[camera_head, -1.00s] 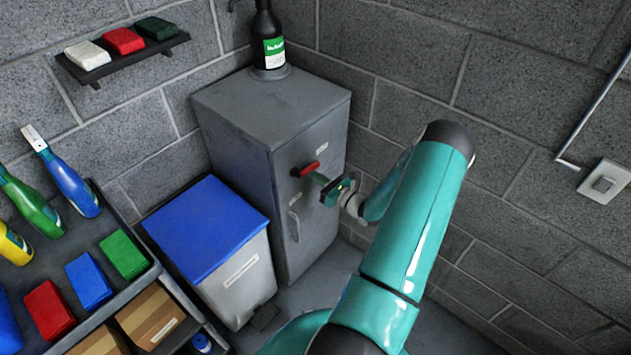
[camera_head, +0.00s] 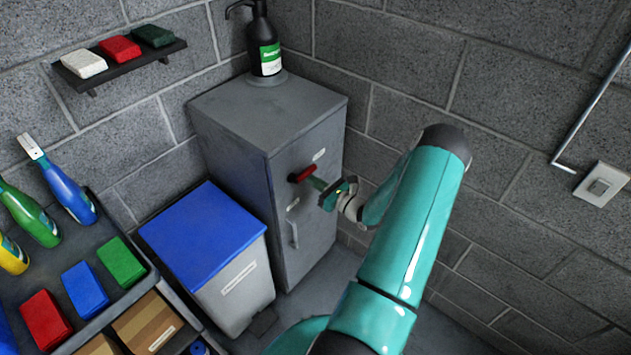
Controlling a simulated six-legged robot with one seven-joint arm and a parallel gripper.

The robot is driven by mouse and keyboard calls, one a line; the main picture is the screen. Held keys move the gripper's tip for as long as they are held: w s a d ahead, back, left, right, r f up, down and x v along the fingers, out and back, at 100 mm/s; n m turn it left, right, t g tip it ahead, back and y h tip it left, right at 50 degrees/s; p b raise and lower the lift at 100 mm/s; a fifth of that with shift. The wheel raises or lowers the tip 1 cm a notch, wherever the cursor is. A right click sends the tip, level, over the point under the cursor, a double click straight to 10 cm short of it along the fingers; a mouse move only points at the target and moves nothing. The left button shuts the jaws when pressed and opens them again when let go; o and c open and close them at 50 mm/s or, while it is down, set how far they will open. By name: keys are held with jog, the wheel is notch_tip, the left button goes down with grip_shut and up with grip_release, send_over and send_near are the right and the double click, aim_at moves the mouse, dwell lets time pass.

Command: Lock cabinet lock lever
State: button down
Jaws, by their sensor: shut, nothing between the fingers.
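The grey cabinet (camera_head: 228,140) stands in the corner with its door facing right. The red lock lever (camera_head: 301,174) sits high on the door, its handle lying roughly sideways with the right end a little higher in the picture. My gripper (camera_head: 317,184) is shut and empty, its fingertips just below and right of the lever. I cannot tell whether the fingertips touch the lever. A small pale label (camera_head: 319,154) is above the lever. A metal door handle (camera_head: 294,234) is below it.
A bin with a blue lid (camera_head: 200,235) stands left of the cabinet. A black pump bottle (camera_head: 264,45) is on the cabinet top. A cart (camera_head: 145,283) with bottles and coloured blocks is at the left. Block walls stand behind and right.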

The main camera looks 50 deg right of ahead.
jog(key=s+f, duration=0.4)
jog(key=s, duration=0.6)
jog(key=shift+s+d, duration=0.15)
jog(key=shift+s, duration=0.25)
jog(key=w+a+r+n+g+y, duration=0.45)
jog(key=a+r+n+g, duration=0.25)
jog(key=a+r+n, duration=0.4)
jog(key=w+a+r+n+g+y, duration=0.5)
jog(key=a+r+n, duration=0.35)
jog(key=a, duration=0.55)
jog(key=s+a+r+n+h, duration=0.5)
jog(key=s+a+r+n, duration=0.1)
jog(key=a+r+n, duration=0.1)
jog(key=s+a+r+n+g+h, duration=0.1)
jog(key=s+a+r+n+h, duration=0.4)
jog(key=r+n, duration=0.5)
jog(key=s+a+r, duration=0.1)
jog(key=s+a, duration=0.1)
jog(key=a, duration=0.1)
jog(key=shift+s+a, duration=0.2)
jog(key=shift+s, duration=0.1)
